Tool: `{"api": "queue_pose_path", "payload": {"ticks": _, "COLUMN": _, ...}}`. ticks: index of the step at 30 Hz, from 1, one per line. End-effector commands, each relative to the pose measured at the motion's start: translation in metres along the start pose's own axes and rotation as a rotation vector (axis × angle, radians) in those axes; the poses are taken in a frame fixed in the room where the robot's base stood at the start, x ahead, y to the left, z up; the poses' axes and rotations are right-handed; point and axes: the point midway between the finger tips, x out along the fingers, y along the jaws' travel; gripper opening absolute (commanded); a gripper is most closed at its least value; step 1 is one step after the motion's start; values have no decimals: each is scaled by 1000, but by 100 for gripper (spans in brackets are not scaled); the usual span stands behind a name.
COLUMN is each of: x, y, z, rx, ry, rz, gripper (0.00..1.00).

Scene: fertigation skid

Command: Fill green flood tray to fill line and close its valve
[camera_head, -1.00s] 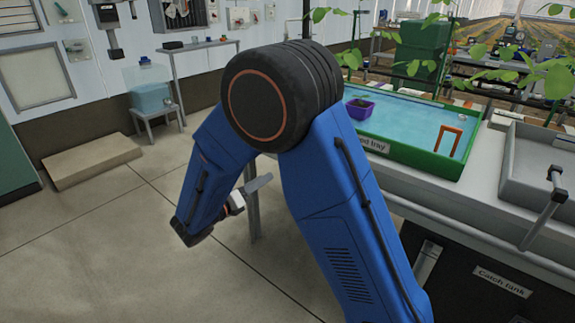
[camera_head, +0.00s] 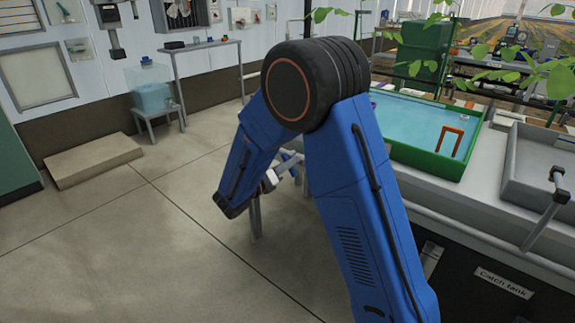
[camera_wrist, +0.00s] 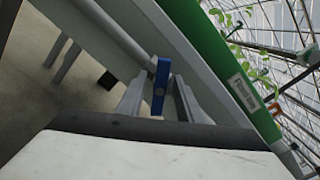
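The green flood tray (camera_head: 425,162) stands on the bench at the right, behind my arm. Light blue water covers the part of its floor that shows. An orange bracket-shaped piece (camera_head: 451,132) stands in it; I cannot read a fill line. In the wrist view, the tray's green wall (camera_wrist: 218,65) slopes across the upper right with a white label. A blue valve handle (camera_wrist: 161,88) stands upright in the picture between the two grey fingers of my gripper (camera_wrist: 161,80). The fingers look spread on either side of it; contact is not clear. In the head view, my gripper (camera_head: 294,163) is small beside the bench.
A grey tray (camera_head: 540,165) with a grey pipe and handle (camera_head: 545,205) stands on the right. The catch tank (camera_head: 480,285) is below the bench. A pale pipe (camera_wrist: 115,32) runs along the bench edge near my gripper. Open floor lies to the left.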

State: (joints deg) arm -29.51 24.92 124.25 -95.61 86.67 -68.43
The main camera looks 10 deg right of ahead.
Motion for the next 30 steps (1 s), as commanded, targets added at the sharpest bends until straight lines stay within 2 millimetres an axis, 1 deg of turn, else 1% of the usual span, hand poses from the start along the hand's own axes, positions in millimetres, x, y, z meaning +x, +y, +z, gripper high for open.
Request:
{"api": "queue_pose_path", "payload": {"ticks": 6, "x": 0, "y": 0, "z": 0, "rx": 0, "ry": 0, "rz": 0, "gripper": 33}}
{"api": "queue_pose_path", "payload": {"ticks": 7, "x": 0, "y": 0, "z": 0, "rx": 0, "ry": 0, "rz": 0, "gripper": 28}}
{"api": "queue_pose_path", "payload": {"ticks": 10, "x": 0, "y": 0, "z": 0, "rx": 0, "ry": 0, "rz": 0, "gripper": 4}}
{"api": "queue_pose_path", "payload": {"ticks": 11, "x": 0, "y": 0, "z": 0, "rx": 0, "ry": 0, "rz": 0, "gripper": 0}}
{"api": "queue_pose_path", "payload": {"ticks": 20, "x": 0, "y": 0, "z": 0, "rx": 22, "ry": 0, "rz": 0, "gripper": 0}}
{"api": "queue_pose_path", "payload": {"ticks": 25, "x": 0, "y": 0, "z": 0, "rx": 92, "ry": 0, "rz": 0, "gripper": 0}}
{"api": "queue_pose_path", "payload": {"ticks": 30, "x": 0, "y": -1, "z": 0, "rx": 212, "ry": 0, "rz": 0, "gripper": 0}}
